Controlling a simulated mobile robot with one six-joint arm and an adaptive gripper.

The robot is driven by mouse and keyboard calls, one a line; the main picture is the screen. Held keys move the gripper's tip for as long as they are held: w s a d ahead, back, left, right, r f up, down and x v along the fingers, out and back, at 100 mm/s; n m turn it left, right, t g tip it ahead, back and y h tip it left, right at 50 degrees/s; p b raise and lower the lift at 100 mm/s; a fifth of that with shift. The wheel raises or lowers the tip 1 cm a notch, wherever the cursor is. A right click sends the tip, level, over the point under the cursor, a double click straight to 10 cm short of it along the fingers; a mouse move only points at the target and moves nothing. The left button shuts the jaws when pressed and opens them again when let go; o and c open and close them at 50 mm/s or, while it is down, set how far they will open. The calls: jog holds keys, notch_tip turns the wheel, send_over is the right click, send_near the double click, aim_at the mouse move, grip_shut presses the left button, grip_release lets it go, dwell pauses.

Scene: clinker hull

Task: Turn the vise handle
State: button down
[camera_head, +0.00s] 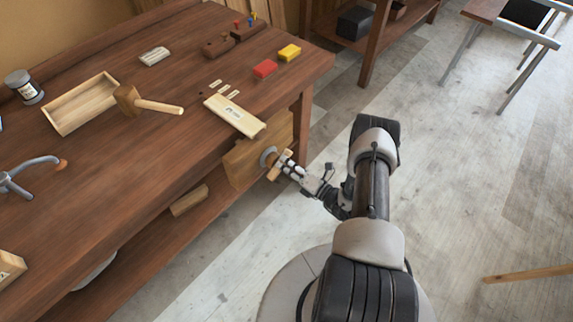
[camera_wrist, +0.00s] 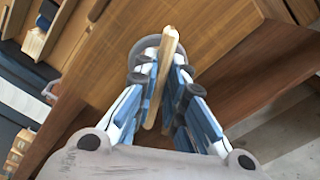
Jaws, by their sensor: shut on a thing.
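The vise is a wooden jaw block (camera_head: 245,160) on the right end of the workbench's front, with a round grey metal hub (camera_head: 268,157). The wooden vise handle (camera_head: 274,173) is a bar at the hub, tilted in the head view. In the wrist view the handle (camera_wrist: 168,48) is a pale wooden bar running between my fingers, with the grey hub ring (camera_wrist: 146,46) behind it. My gripper (camera_head: 287,167) is at the hub, shut on the handle; it also shows in the wrist view (camera_wrist: 165,75). My fingers hide part of the bar.
A lower shelf (camera_head: 150,240) holds a wooden block (camera_head: 189,200). The floor to the right is mostly clear.

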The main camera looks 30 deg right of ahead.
jog(key=shift+f, duration=0.1)
dwell(0.3)
jog(key=shift+f+m+b, duration=0.15)
jog(key=shift+m+b, duration=0.95)
jog(key=shift+m, duration=0.3)
jog(key=shift+f+m+b, duration=0.15)
jog(key=shift+m+b, duration=0.9)
jog(key=shift+m, duration=0.65)
jog(key=c, duration=1.7)
grip_release()
jog(key=shift+d, duration=0.1)
jog(key=shift+o, duration=0.2)
jog(key=v, duration=1.2)
